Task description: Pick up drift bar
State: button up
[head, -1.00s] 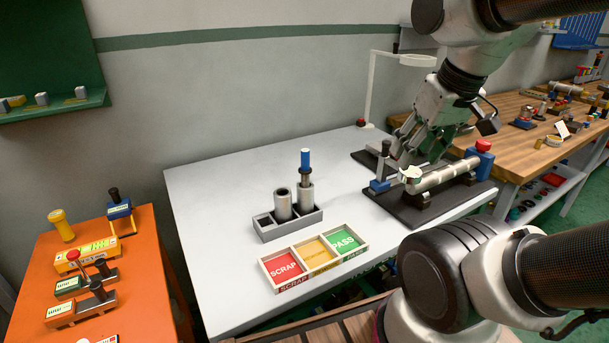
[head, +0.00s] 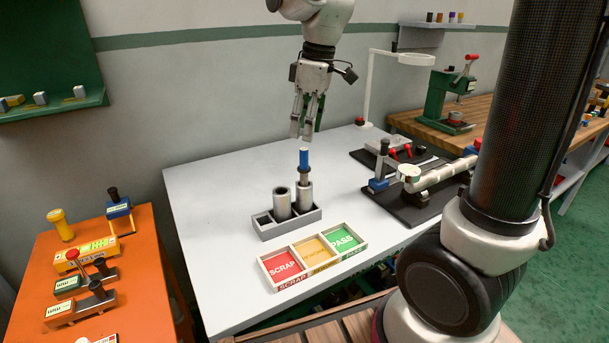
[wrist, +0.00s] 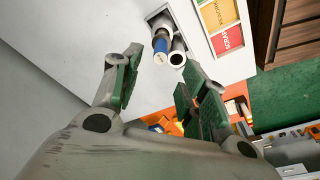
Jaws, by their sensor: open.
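The drift bar, a rod with a blue upper end (head: 304,160) and grey metal below, stands upright in the right tube of a grey holder (head: 287,226). In the wrist view its blue end (wrist: 160,45) shows ahead, between the directions of the two fingers. My gripper (head: 301,135) is open and empty, fingers pointing down, just above the bar's blue top and apart from it. Its green-padded fingers (wrist: 164,70) are spread wide in the wrist view. The bar's lower part is hidden inside the tube.
Another grey tube (head: 282,204) stands left of the bar. A tray (head: 312,256) marked SCRAP and PASS lies in front. A pipe vise (head: 425,180) holding a pipe stands to the right. The white table (head: 215,190) is clear at left.

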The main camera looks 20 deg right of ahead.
aim_at(305, 149)
jog(key=shift+f+n, duration=0.4)
jog(key=shift+f, duration=0.2)
jog(key=f, duration=0.7)
jog(key=shift+w+a, duration=0.15)
jog(key=shift+a, duration=0.1)
jog(key=shift+r, duration=0.1)
grip_shut()
